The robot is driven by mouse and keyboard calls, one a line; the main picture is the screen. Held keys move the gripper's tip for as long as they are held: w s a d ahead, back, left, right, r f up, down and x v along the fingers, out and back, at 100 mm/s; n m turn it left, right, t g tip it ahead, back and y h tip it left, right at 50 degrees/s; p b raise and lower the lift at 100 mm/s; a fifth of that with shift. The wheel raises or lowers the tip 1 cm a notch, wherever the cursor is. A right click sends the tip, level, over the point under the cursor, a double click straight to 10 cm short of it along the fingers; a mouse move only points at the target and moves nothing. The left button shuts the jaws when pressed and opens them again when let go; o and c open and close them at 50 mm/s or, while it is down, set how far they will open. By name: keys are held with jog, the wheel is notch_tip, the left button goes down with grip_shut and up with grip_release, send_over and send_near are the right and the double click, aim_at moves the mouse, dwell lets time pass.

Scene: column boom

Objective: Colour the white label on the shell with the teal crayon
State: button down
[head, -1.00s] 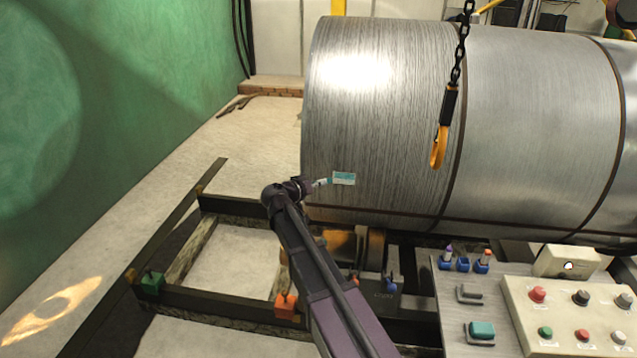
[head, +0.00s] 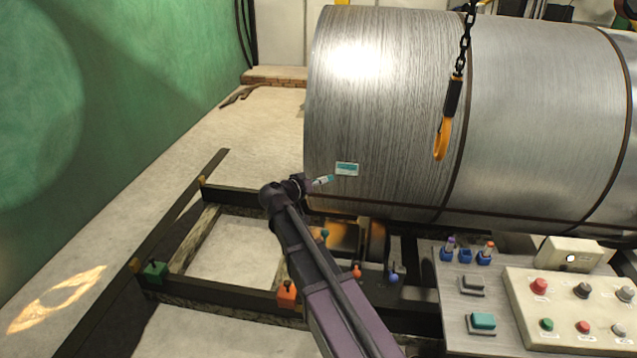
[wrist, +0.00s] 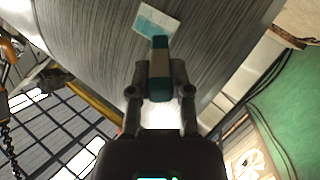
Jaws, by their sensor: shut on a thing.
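The shell (head: 400,110) is a large grey metal cylinder on its side. Its small label (head: 347,169) is on the lower left of the curved face. The label bears a teal patch across much of it, with white left at the edges; it also shows in the wrist view (wrist: 150,19). My gripper (head: 308,184) is shut on the teal crayon (wrist: 159,68), whose wrapper is grey-brown. The crayon (head: 323,181) points at the label's lower left, its tip very close to it. I cannot tell whether the tip touches.
An orange hook (head: 442,138) hangs on a chain before the shell, right of the label. A control panel (head: 570,312) and a bench with blue holders (head: 465,256) and a teal-topped block (head: 482,321) stand at the lower right. Dark frame rails (head: 220,298) lie below.

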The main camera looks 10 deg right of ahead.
jog(key=shift+s, duration=0.15)
jog(key=shift+s+a, duration=0.25)
jog(key=shift+s, duration=0.4)
jog(key=shift+s+a, duration=0.2)
jog(key=shift+s, duration=0.45)
jog(key=shift+w, duration=0.2)
jog(key=w+d+f+b, duration=0.1)
jog(key=w+d, duration=0.1)
jog(key=w, duration=0.4)
jog(key=shift+w+f, duration=0.3)
jog(key=shift+w, duration=0.1)
jog(key=shift+w+d, duration=0.35)
jog(key=shift+w, duration=0.4)
dwell(0.9)
jog(key=shift+s+d, duration=0.25)
jog(key=shift+d, duration=0.45)
jog(key=shift+s+d, duration=0.25)
jog(key=shift+d, duration=0.4)
jog(key=shift+s+d, duration=0.25)
jog(key=shift+d, duration=0.45)
